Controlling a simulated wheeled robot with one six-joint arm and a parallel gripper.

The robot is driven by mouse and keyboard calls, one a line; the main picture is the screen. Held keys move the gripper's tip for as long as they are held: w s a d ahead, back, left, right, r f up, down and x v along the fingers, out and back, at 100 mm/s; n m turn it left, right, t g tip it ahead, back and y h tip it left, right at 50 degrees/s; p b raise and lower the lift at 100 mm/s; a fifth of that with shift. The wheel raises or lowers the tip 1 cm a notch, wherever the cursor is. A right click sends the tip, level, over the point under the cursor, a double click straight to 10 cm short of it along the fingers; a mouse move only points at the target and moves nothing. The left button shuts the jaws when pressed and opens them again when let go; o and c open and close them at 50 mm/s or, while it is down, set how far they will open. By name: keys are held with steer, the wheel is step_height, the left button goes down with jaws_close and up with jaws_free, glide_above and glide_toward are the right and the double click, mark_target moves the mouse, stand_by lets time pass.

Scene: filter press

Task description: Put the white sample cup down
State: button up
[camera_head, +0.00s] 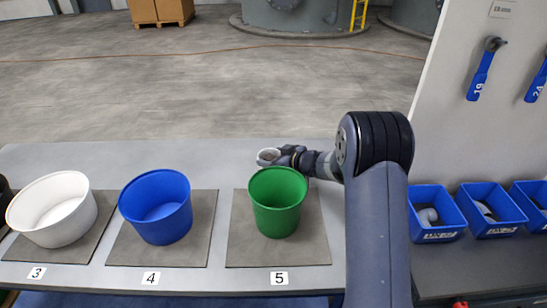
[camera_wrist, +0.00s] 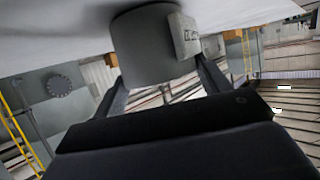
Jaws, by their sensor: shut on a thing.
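The white sample cup (camera_head: 268,156) is small and sits at the back of the bench, behind the green bucket (camera_head: 278,203). My gripper (camera_head: 284,156) reaches in from the right and is shut on the cup.
A blue bucket (camera_head: 156,206) and a white bucket (camera_head: 55,208) stand to the left on grey mats. Number labels line the bench's front edge. Blue bins (camera_head: 437,212) stand at right below a tool panel (camera_head: 478,130). The bench (camera_head: 200,160) behind the blue bucket is clear.

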steer(key=o, duration=1)
steer(key=shift+f, duration=0.1)
steer(key=shift+c, duration=0.2)
steer(key=shift+s+d+r, duration=0.15)
steer(key=shift+r, duration=0.15)
steer(key=v, duration=1.1)
steer(key=shift+s, duration=0.2)
steer(key=shift+d+r, duration=0.1)
steer(key=x, duration=1.2)
steer(key=shift+w+f, duration=0.1)
steer(key=shift+f, duration=0.2)
step_height(320, 180, up, 3)
steer(key=shift+d+p, duration=0.1)
steer(key=shift+p, duration=0.25)
steer(key=shift+r, duration=0.55)
